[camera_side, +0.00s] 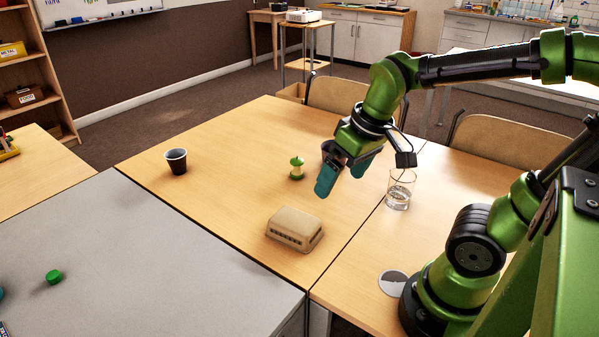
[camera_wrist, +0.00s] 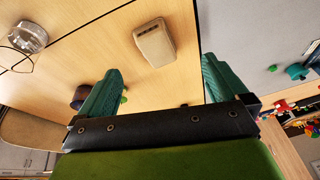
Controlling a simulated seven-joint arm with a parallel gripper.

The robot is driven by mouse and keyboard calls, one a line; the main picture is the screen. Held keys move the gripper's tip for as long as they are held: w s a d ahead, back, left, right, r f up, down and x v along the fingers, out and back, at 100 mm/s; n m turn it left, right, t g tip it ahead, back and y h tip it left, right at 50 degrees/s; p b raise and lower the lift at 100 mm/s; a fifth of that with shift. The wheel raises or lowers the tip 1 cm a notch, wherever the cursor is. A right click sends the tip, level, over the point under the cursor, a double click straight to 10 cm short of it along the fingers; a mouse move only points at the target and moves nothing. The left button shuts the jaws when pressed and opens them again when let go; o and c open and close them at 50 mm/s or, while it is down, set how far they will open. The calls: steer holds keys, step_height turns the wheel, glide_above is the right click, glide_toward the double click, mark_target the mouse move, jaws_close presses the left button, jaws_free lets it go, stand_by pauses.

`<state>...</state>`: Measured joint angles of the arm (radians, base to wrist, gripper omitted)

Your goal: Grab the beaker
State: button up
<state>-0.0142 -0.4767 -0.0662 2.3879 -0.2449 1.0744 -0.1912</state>
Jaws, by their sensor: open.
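The beaker (camera_side: 400,190) is clear glass and stands upright on the wooden table, right of my gripper in the side view. It also shows at the upper left of the wrist view (camera_wrist: 30,38). My gripper (camera_side: 342,178) has teal fingers, is open and empty, and hangs above the table to the left of the beaker, apart from it. In the wrist view the two fingers (camera_wrist: 158,80) are spread wide with nothing held between them.
A tan carton (camera_side: 296,229) lies in front of my gripper. A green apple core (camera_side: 296,168) and a dark cup (camera_side: 176,161) stand to its left. Another dark cup (camera_side: 327,149) is partly hidden behind my gripper. A green cap (camera_side: 54,277) lies on the grey table.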

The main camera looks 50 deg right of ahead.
steer(key=d+f+n+g+h, duration=0.5)
steer(key=d+f+g, duration=0.35)
steer(key=d, duration=0.45)
steer(key=n+g+h, duration=0.5)
steer(key=g+h, duration=0.3)
glide_above(389, 190)
steer(key=v, duration=0.3)
step_height(389, 190, down, 2)
steer(key=f, duration=0.8)
steer(key=shift+s+d+f, duration=0.1)
steer(key=shift+d+f, duration=0.05)
steer(key=shift+d, duration=0.15)
steer(key=x, duration=0.6)
steer(key=shift+s+d, duration=0.15)
steer(key=shift+s, duration=0.05)
steer(key=shift+c, duration=0.3)
steer(key=c, duration=1.1)
